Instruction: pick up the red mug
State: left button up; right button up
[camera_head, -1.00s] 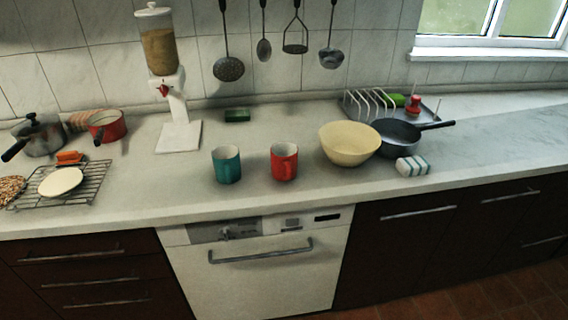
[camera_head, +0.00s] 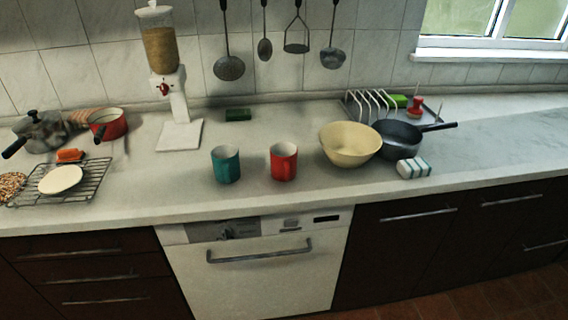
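The red mug (camera_head: 283,163) stands upright on the pale counter, near the middle of the head view and above the dishwasher. Its inside is white, and its handle seems to face the front. A teal mug (camera_head: 225,165) stands to its left with a gap between them. A cream bowl (camera_head: 349,146) stands to its right, also apart from it. Neither of my grippers is in view.
A cereal dispenser (camera_head: 177,105) stands behind left. A wire rack (camera_head: 92,183) and pots are far left. Counter in front of the mugs is clear.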

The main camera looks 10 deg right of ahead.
aim_at(283, 155)
jog(key=i+l+u, duration=0.1)
jog(key=l+u, duration=0.2)
jog(key=l, duration=0.55)
jog(key=l+u, duration=0.25)
jog(key=l, duration=0.6)
